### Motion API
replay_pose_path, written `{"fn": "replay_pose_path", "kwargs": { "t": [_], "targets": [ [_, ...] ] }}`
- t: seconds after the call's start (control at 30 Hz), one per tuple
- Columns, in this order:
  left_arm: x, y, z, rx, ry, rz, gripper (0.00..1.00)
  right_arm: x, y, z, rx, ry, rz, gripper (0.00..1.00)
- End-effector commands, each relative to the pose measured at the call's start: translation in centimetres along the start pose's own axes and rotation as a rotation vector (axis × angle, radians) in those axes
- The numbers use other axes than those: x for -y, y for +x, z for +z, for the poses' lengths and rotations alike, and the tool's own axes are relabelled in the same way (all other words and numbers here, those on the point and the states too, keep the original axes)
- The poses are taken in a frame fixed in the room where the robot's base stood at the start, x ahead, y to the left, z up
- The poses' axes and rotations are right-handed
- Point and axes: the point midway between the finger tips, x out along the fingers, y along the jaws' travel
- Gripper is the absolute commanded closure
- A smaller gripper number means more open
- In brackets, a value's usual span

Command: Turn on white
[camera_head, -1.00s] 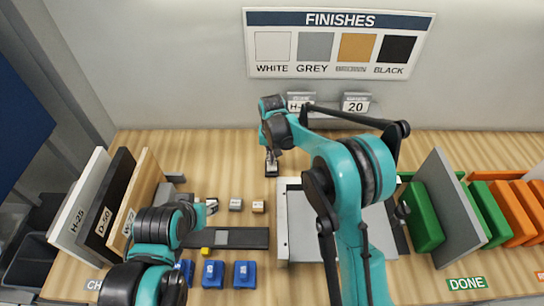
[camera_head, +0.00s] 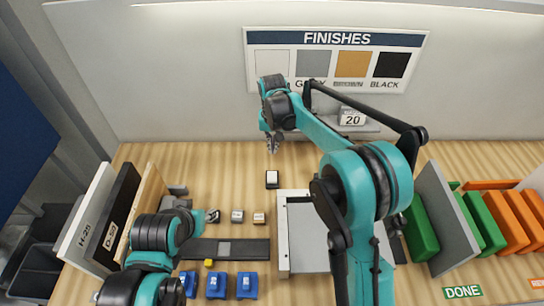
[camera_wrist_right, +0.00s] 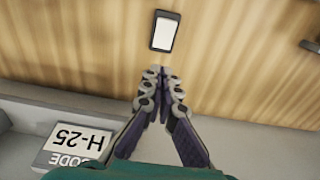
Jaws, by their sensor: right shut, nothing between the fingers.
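A small black-framed piece with a bright white face (camera_head: 272,179), like a switch, lies on the wooden table left of the pale tray. It also shows in the right wrist view (camera_wrist_right: 164,32), straight ahead of the fingers. My right gripper (camera_head: 272,147) is shut and empty, behind and apart from the piece. Its closed fingertips show in the wrist view (camera_wrist_right: 162,73). My left gripper (camera_head: 213,215) is small and partly hidden near the dark strip; its opening cannot be told. The FINISHES board (camera_head: 336,38) has a white swatch (camera_head: 272,62), its label hidden by my right arm.
A pale tray (camera_head: 283,235) stands beneath my right arm. Boards (camera_head: 95,222) stand at left, green and orange pieces (camera_head: 424,232) at right. Several blue blocks (camera_head: 216,285) lie in front of a dark strip (camera_head: 255,248). An H-25 sign (camera_wrist_right: 75,145) stands near the wall.

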Motion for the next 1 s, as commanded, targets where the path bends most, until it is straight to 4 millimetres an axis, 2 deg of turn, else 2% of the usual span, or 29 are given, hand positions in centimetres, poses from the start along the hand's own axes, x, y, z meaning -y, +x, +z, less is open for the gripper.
{"fn": "replay_pose_path", "kwargs": {
  "t": [0.03, 0.2, 0.77, 0.87, 1.0],
  "targets": [
    [0.0, -0.2, -0.1, 0.0, 0.0, 0.0, 0.6, 0.0, -0.9, -0.2, 0.0, 0.0, 0.0, 1.0],
    [0.0, -0.4, -0.3, 0.0, 0.0, 0.0, 0.6, 0.0, -2.2, -0.5, 0.0, 0.0, 0.0, 1.0],
    [0.0, -0.3, -0.2, 0.0, 0.0, 0.0, 0.6, 0.0, -2.4, -0.5, -0.001, 0.0, 0.0, 1.0],
    [0.0, -0.1, -0.1, 0.0, 0.0, 0.0, 0.6, -0.5, -2.8, -0.1, -0.011, 0.0, -0.003, 1.0],
    [0.0, 0.8, 0.6, 0.0, 0.0, 0.0, 0.6, -2.7, -4.4, 2.0, -0.059, 0.003, -0.015, 1.0]
  ]
}}
